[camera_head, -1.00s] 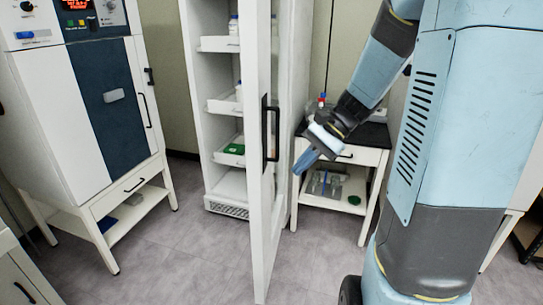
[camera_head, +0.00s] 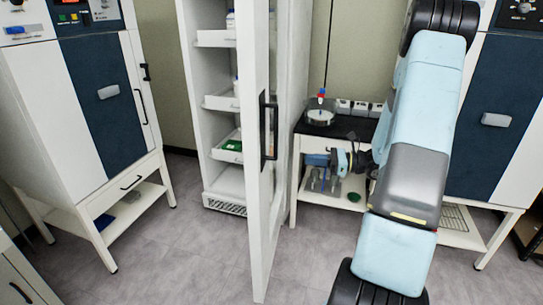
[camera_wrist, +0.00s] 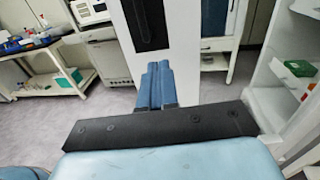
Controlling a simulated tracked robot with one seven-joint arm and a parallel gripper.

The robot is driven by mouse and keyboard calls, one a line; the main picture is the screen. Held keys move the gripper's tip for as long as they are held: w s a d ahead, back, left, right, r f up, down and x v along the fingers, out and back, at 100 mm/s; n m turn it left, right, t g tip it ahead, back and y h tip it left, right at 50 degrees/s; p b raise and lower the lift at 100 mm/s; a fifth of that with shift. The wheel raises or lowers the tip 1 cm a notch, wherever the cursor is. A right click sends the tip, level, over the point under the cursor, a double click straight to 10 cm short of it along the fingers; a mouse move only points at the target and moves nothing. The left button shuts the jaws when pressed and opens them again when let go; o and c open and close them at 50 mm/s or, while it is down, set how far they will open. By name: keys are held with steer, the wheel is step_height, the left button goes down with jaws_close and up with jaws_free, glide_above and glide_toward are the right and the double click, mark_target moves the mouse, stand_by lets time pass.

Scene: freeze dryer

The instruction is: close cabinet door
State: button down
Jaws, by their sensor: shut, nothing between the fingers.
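The tall white cabinet (camera_head: 193,90) stands open, its shelves facing left of the door. Its white-framed door (camera_head: 257,220) juts toward me, swung wide and seen nearly edge-on. A black handle (camera_head: 268,130) is on the door. My gripper (camera_head: 310,160) is just right of the door, level and pointing left, below the handle's middle. In the wrist view my gripper's blue fingers (camera_wrist: 156,86) are together and empty, pointing at the white door panel (camera_wrist: 182,45). The black handle part (camera_wrist: 145,22) is just above the fingertips. I cannot tell whether they touch the door.
A side table (camera_head: 300,140) with a black top stands right of the cabinet, behind my gripper. Freeze dryers stand at left (camera_head: 40,120) and right (camera_head: 515,130). Floor (camera_head: 180,260) left of the door is clear. Shelves (camera_wrist: 285,75) show at right in the wrist view.

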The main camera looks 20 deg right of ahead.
steer(key=w+x, duration=0.1)
steer(key=x, duration=1.2)
steer(key=shift+m+t, duration=0.3)
steer(key=shift+t, duration=0.1)
steer(key=shift+d, duration=0.15)
